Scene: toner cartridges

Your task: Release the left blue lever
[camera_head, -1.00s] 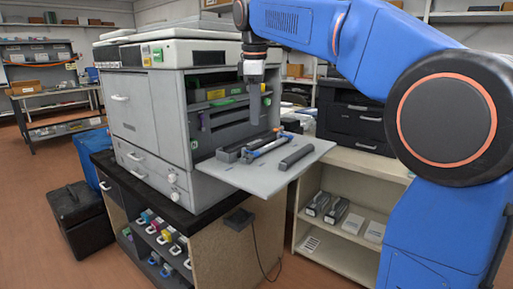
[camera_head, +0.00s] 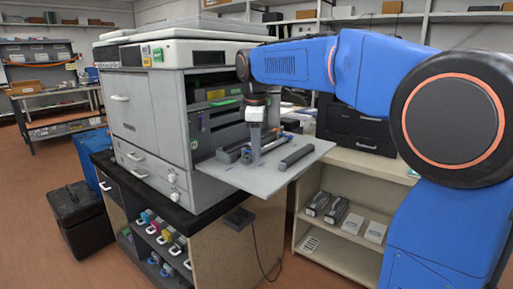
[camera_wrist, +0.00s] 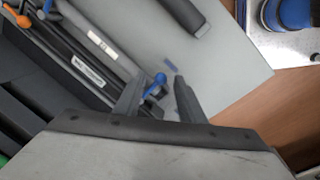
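A long dark cartridge (camera_wrist: 85,65) with pale labels lies on the open grey printer tray (camera_head: 225,175). It has one blue lever (camera_wrist: 158,80) at its near end and another blue lever (camera_wrist: 47,6) at the far end in the wrist view. In the wrist view my gripper (camera_wrist: 156,88) is open, with one finger on each side of the near blue lever. I cannot tell whether either finger touches it.
A loose dark bar (camera_head: 297,157) lies on the tray's right side. The printer's open cavity (camera_head: 215,125) is behind the tray. An orange knob (camera_wrist: 22,20) shows at the wrist view's upper left. A shelf (camera_head: 345,240) with boxes stands to the right.

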